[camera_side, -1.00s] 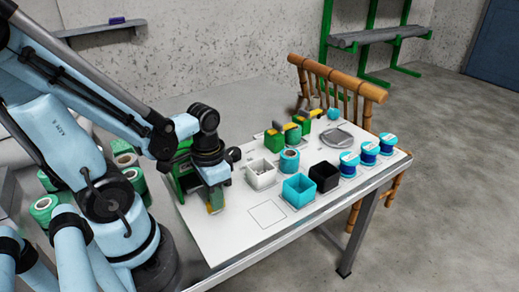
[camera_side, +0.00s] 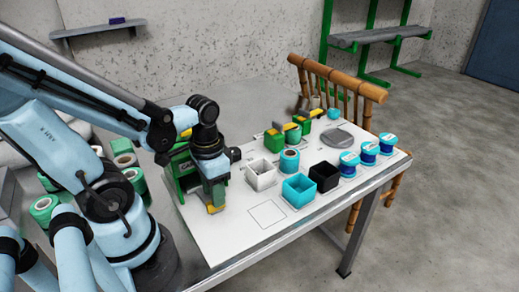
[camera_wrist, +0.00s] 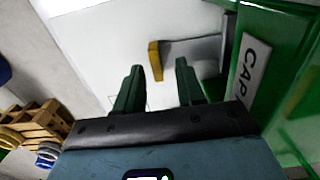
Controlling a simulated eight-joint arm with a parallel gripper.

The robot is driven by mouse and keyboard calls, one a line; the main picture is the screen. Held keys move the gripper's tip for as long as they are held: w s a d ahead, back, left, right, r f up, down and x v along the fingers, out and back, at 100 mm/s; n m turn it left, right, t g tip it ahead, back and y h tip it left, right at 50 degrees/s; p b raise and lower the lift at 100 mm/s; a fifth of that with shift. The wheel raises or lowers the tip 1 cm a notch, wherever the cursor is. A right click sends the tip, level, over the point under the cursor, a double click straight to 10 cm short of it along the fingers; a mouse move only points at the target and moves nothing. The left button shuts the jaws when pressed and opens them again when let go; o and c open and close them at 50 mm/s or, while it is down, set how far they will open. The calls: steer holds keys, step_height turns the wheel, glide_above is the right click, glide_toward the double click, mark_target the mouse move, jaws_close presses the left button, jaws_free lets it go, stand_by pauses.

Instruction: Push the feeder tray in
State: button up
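The green feeder (camera_side: 182,172) stands at the left edge of the white work board. In the wrist view its green housing (camera_wrist: 292,95) fills the right side, with a label beginning "CAP". The grey feeder tray (camera_wrist: 198,48) sticks out of the housing to the left and ends in a yellow front (camera_wrist: 155,62). That yellow front also shows low beside my gripper in the side view (camera_side: 215,209). My gripper (camera_wrist: 159,66) points down, its two dark green fingers apart with nothing between them. The fingertips appear above or near the yellow front; contact cannot be told.
A white bin (camera_side: 261,177), a cyan bin (camera_side: 298,192) and a black bin (camera_side: 325,178) stand right of my gripper. Blue spools (camera_side: 349,163) line the right edge. Green and yellow devices (camera_side: 292,132) stand behind. The board's front, around a drawn square (camera_side: 267,214), is clear.

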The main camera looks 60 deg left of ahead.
step_height(320, 180, up, 10)
steer(key=shift+r, duration=0.25)
stand_by(0.6)
steer(key=w+d+t, duration=0.4)
steer(key=w+t, duration=0.3)
steer(key=w, duration=0.2)
steer(key=shift+w+d+f, duration=0.15)
steer(key=shift+d+f, duration=0.05)
steer(key=shift+f, duration=0.25)
stand_by(0.4)
